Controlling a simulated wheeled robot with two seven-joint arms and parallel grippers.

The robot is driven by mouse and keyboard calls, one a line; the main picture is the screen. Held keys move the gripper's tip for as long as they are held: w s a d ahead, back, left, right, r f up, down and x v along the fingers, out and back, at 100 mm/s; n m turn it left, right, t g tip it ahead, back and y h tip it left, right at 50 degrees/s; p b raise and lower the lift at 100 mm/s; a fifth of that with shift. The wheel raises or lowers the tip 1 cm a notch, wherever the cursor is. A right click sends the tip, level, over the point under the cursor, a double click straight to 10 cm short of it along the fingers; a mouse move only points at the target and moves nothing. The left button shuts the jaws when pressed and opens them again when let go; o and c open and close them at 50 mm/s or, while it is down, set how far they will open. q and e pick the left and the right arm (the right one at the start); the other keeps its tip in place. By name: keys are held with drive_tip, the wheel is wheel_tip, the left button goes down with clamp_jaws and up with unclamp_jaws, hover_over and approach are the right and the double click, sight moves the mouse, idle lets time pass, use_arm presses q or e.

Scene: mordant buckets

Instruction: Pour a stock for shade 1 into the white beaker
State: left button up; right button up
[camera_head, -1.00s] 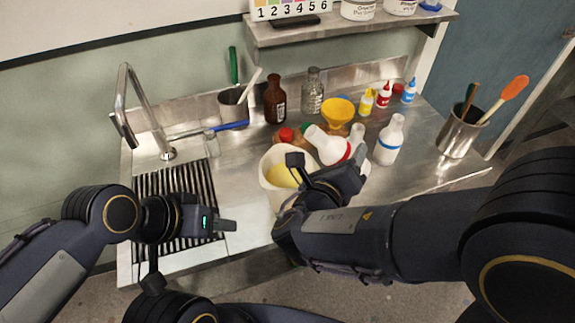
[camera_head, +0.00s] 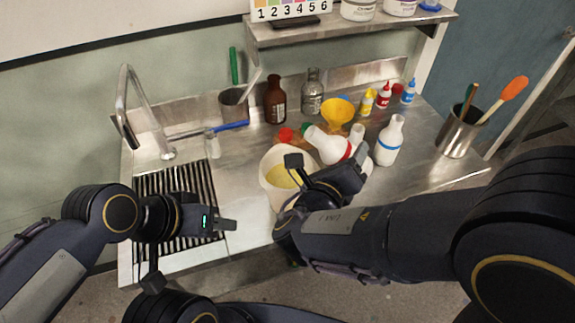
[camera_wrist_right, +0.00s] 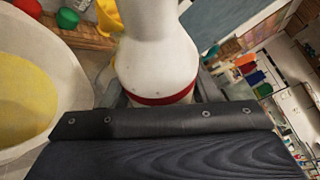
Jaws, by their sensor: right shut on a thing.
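The white beaker (camera_head: 268,181) stands on the steel counter with yellow content inside; it also shows at the left of the right wrist view (camera_wrist_right: 78,85). My right gripper (camera_head: 325,178) is shut on a white bottle (camera_head: 327,146) with a red band, just right of the beaker. In the head view the bottle leans strongly toward the beaker's rim; its body fills the middle of the right wrist view (camera_wrist_right: 157,55). I see no clear stream, and I cannot make out its mouth. My left gripper (camera_head: 228,225) hangs over the drain grooves, apart from the beaker; its jaw gap is unclear.
A white bottle with a blue band (camera_head: 388,143) stands to the right. A yellow funnel (camera_head: 338,111), a brown bottle (camera_head: 275,100) and a clear bottle (camera_head: 312,95) stand behind. The tap (camera_head: 140,110) is left; a steel tool pot (camera_head: 459,135) is right. A numbered colour chart (camera_head: 290,11) is on the shelf.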

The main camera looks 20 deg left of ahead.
drive_tip(key=shift+d+r+n+t+p, duration=0.25)
drive_tip(key=shift+r+n+t+p, duration=0.05)
drive_tip(key=shift+r+n, duration=0.2)
idle(1.1)
drive_tip(key=shift+f+b, duration=0.3)
drive_tip(key=shift+f, duration=0.05)
drive_tip(key=shift+n+h, duration=0.3)
drive_tip(key=shift+n, duration=0.4)
drive_tip(key=shift+d+f+b, duration=0.15)
drive_tip(key=shift+f+b, duration=0.85)
drive_tip(key=shift+f, duration=0.05)
drive_tip(key=shift+d+f+b, duration=0.15)
drive_tip(key=shift+f+b, duration=0.85)
drive_tip(key=shift+w+d+r+n+t+p, duration=0.1)
drive_tip(key=shift+d+r+n+t+p, duration=0.15)
drive_tip(key=shift+r+n+t, duration=0.45)
idle(1.2)
drive_tip(key=shift+a+r+n+p, duration=0.45)
drive_tip(key=shift+r+n+p, duration=0.1)
drive_tip(key=shift+p, duration=0.45)
idle(0.4)
